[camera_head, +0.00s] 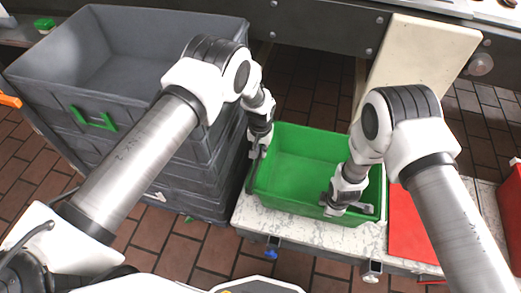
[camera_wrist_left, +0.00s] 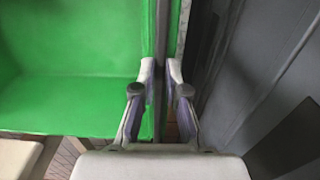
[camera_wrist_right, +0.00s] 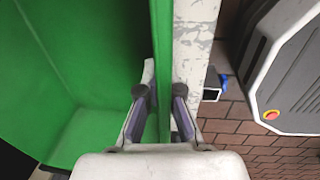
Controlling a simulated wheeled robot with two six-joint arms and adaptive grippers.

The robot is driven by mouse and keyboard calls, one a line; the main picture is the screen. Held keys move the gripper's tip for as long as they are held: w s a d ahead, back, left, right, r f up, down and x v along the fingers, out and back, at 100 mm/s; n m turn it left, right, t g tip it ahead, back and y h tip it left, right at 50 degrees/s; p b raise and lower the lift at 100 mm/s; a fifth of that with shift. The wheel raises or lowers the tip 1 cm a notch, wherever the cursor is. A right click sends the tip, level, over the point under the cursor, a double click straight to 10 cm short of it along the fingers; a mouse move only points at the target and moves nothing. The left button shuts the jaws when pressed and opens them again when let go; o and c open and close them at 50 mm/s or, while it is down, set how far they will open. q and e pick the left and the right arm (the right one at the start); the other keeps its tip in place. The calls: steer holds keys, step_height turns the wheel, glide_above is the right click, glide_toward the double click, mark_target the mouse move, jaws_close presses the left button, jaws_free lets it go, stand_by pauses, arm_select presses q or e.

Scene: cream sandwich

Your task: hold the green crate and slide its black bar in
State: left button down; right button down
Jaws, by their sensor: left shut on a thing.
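The green crate (camera_head: 300,160) stands upright and empty-looking on a pale, worn bench. My left gripper (camera_head: 256,150) is at its left rim. In the left wrist view, the fingers (camera_wrist_left: 161,78) are shut on the dark strip of the black bar (camera_wrist_left: 160,35), which runs along the green wall (camera_wrist_left: 75,40). The bar's far end is hidden. My right gripper (camera_head: 345,208) is at the near wall, close to the right corner. In the right wrist view, its fingers (camera_wrist_right: 164,95) close on the crate's wall (camera_wrist_right: 162,35) from both sides.
Grey stacked bins (camera_head: 110,50) with a green handle stand close to the crate's left side. A red flat panel (camera_head: 408,225) lies right of the crate. A cream board (camera_head: 425,60) leans behind it. Little room shows between crate and bins.

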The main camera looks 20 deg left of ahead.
arm_select(q)
steer(key=d, duration=0.8)
steer(key=shift+d, duration=0.25)
steer(key=c, duration=1.2)
jaws_free()
step_height(320, 180, up, 12)
arm_select(e)
steer(key=c, duration=1.2)
jaws_free()
steer(key=shift+o, duration=0.2)
